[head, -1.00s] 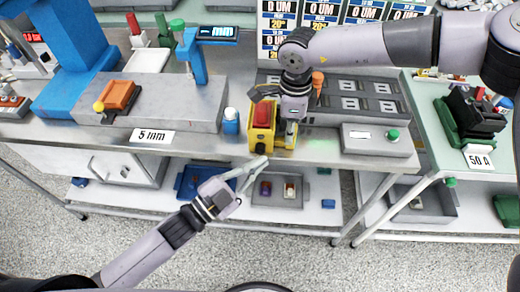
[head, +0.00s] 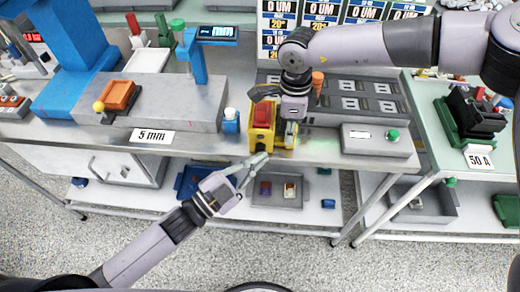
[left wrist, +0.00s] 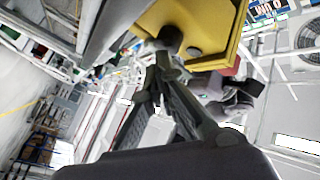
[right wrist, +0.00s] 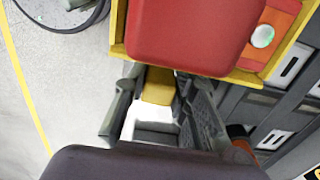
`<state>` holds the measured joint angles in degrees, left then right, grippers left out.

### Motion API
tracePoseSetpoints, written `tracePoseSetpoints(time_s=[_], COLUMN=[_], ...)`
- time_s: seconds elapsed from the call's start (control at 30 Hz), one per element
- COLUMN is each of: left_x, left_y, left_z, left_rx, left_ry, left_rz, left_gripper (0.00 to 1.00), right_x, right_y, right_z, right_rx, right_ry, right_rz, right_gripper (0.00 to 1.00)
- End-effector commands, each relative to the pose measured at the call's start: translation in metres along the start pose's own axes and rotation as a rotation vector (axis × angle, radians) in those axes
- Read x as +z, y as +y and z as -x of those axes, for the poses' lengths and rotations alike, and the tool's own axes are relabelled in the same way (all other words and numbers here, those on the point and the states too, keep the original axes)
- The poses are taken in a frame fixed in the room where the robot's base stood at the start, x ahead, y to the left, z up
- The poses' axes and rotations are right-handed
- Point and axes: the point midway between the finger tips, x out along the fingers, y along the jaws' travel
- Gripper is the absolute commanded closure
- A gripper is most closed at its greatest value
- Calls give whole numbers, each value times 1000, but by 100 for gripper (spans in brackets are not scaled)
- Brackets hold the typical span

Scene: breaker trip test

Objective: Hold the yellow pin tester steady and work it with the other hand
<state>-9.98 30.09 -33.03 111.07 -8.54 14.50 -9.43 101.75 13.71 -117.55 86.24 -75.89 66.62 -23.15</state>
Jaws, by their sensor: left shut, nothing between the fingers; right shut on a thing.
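The yellow pin tester (head: 251,140) stands at the front edge of the bench in the head view, with a red block (head: 262,115) on top. My right gripper (head: 291,128) is over its right side. In the right wrist view its fingers (right wrist: 158,95) are shut on a yellow part (right wrist: 157,84) below the red block (right wrist: 190,35). My left gripper (head: 258,162) is shut and empty, just below the tester's front. In the left wrist view its fingertips (left wrist: 164,62) are close under a dark round knob (left wrist: 170,38) on the yellow body (left wrist: 205,28); I cannot tell whether they touch.
A blue-and-white bottle (head: 231,120) stands left of the tester. A grey block labelled 5 mm (head: 195,105) lies farther left. A grey box with a green button (head: 378,141) is to the right. A lower shelf (head: 325,215) holds trays. Open floor lies in front.

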Motion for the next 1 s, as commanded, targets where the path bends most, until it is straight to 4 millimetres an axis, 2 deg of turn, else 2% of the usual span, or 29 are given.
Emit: tracePoseSetpoints(time_s=[1.0], left_x=[4], left_y=[-4], left_z=[-5], left_rx=[0], left_ry=[-1], left_rz=[0], left_gripper=[100], right_x=[0], right_y=[0], right_z=[0], right_rx=[1], right_ry=[-1], right_rz=[1], right_gripper=[100])
